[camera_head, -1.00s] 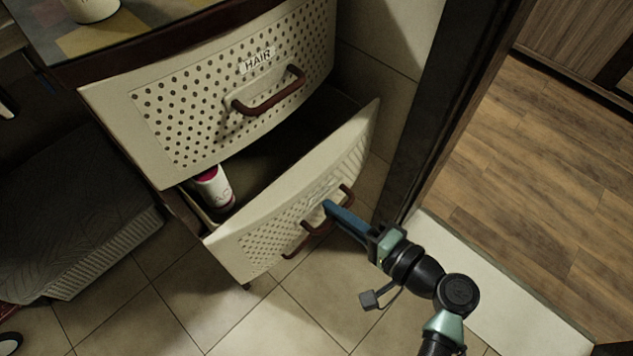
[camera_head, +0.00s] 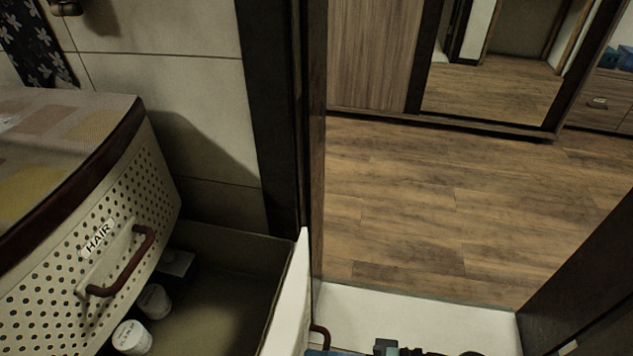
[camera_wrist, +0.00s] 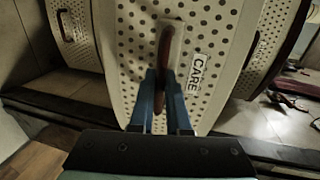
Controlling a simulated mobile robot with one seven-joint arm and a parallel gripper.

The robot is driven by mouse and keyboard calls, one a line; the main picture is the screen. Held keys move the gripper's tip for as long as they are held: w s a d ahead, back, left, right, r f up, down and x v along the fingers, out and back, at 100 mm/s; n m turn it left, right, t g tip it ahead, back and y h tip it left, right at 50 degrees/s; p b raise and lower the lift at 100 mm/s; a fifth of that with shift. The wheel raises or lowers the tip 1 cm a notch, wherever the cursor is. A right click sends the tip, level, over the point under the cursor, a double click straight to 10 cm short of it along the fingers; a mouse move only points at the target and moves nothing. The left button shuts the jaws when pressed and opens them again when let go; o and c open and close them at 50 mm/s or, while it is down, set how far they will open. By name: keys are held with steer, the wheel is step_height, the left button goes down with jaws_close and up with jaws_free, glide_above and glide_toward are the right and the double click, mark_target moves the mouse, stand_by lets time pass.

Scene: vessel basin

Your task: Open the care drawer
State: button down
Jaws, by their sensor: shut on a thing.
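The care drawer (camera_head: 286,305) stands far out below the hair drawer, its inside open to view in the head view. In the wrist view its pale perforated front (camera_wrist: 135,95) carries a CARE label (camera_wrist: 196,72). Its dark red handle (camera_wrist: 165,50) lies between the blue fingers of my gripper (camera_wrist: 163,82), which is shut on it. In the head view only a bit of the handle (camera_head: 322,334) shows past the front, and my gripper is mostly cut off at the bottom edge.
The hair drawer (camera_head: 150,185) above is shut, with its own dark red handle (camera_head: 128,268). White containers (camera_head: 133,338) stand in the care drawer. A dark door frame (camera_head: 275,130) rises close to the drawer's right side. Wooden floor (camera_head: 430,210) beyond the doorway is clear.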

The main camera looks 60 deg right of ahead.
steer(key=c, duration=0.9)
jaws_free()
steer(key=p+v, duration=0.1)
steer(key=v, duration=0.6)
steer(key=shift+s, duration=0.25)
steer(key=shift+w, duration=0.15)
steer(key=shift+b+x, duration=0.55)
steer(key=shift+x, duration=3.25)
